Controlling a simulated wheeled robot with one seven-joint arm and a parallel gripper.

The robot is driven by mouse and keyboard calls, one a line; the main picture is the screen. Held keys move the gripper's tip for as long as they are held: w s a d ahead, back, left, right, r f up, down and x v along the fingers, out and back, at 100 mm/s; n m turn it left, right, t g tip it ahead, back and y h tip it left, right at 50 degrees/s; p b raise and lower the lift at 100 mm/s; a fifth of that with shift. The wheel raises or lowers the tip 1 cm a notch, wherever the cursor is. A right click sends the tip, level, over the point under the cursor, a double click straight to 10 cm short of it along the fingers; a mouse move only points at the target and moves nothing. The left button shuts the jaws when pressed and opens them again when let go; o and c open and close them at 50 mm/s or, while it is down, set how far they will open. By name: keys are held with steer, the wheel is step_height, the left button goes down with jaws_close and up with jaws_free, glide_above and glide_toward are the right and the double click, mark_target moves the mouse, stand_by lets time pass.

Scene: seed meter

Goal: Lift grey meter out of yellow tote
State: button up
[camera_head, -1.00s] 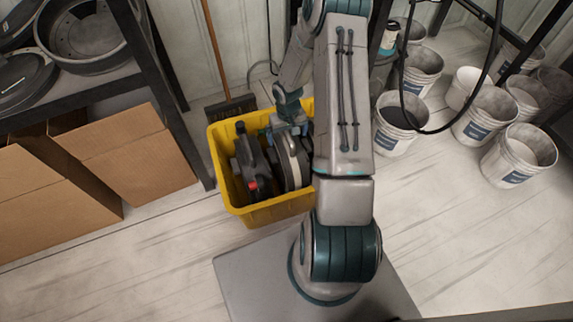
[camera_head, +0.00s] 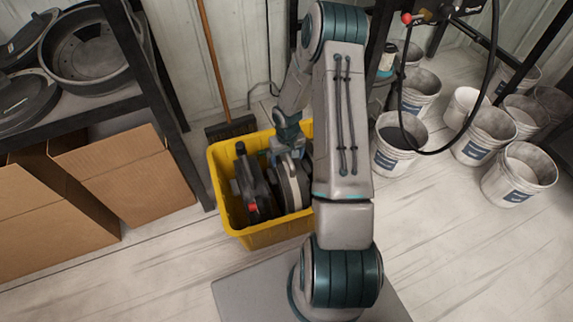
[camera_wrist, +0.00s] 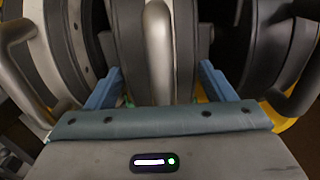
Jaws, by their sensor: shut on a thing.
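The yellow tote (camera_head: 275,237) stands on the floor left of my arm. In it, a round grey meter (camera_head: 292,186) with a pale rim sits at the right, partly hidden by my arm. My gripper (camera_head: 286,148) reaches down into the tote over its top. In the wrist view, the blue jaws of my gripper (camera_wrist: 160,85) are shut on the grey meter (camera_wrist: 125,45), on either side of its silver handle. The meter's lower part is hidden, and I cannot tell whether it touches the tote floor.
A dark unit (camera_head: 252,185) with a red knob sits beside the meter in the tote. A shelf (camera_head: 90,118) and cardboard boxes (camera_head: 125,180) stand left. Several white buckets (camera_head: 392,155) stand right. A broom (camera_head: 230,128) is behind the tote.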

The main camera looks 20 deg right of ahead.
step_height(320, 180, up, 33)
steer(key=p, duration=1.7)
steer(key=shift+p, duration=0.3)
steer(key=shift+w, duration=0.15)
